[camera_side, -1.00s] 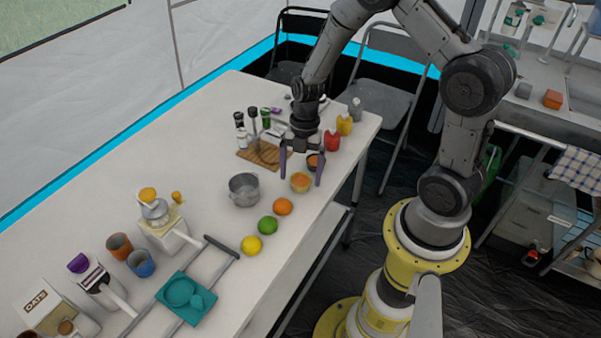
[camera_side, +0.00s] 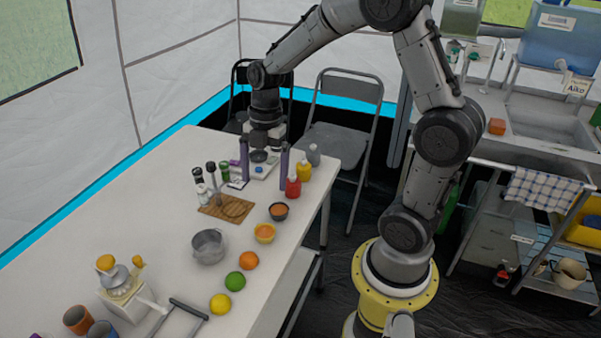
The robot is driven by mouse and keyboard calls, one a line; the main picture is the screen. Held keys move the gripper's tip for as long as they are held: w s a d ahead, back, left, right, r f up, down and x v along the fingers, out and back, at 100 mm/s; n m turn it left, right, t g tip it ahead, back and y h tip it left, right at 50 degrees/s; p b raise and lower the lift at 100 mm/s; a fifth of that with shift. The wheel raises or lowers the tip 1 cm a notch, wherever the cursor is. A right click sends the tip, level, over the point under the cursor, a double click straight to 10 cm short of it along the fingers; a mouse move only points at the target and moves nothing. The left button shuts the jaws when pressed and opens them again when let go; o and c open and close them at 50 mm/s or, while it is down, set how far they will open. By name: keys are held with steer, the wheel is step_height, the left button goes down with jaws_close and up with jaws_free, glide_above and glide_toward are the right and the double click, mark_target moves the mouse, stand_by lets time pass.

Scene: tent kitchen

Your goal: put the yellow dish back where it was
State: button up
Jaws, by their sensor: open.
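The yellow dish (camera_side: 264,234) is a small bowl with orange contents. It stands upright on the white table (camera_side: 165,205), to the right of a grey metal pot (camera_side: 208,247) and in front of a dark bowl (camera_side: 279,212) with orange-brown contents. My gripper (camera_side: 264,184) is open and empty, its two purple fingers pointing down and spread apart. It is above and behind the yellow dish, clear of it, in front of a white scale-like device (camera_side: 264,171) that it partly hides.
An orange (camera_side: 249,260), lime (camera_side: 235,281) and lemon (camera_side: 220,304) line the front edge. The table's left-middle is clear.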

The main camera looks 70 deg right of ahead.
steer(key=s+a+r+m+t+h, duration=0.1)
steer(key=s+a+r+m+t, duration=0.1)
steer(key=s+r+m, duration=0.3)
steer(key=s+a+r+m+t, duration=0.3)
steer(key=s+r+m, duration=0.3)
steer(key=s+m, duration=0.4)
steer(key=shift+s+a+r+m+t+h, duration=0.2)
steer(key=shift+s+a+m+t+h, duration=0.3)
steer(key=shift+m, duration=1.4)
steer(key=shift+w+a, duration=0.1)
steer(key=shift+w, duration=0.05)
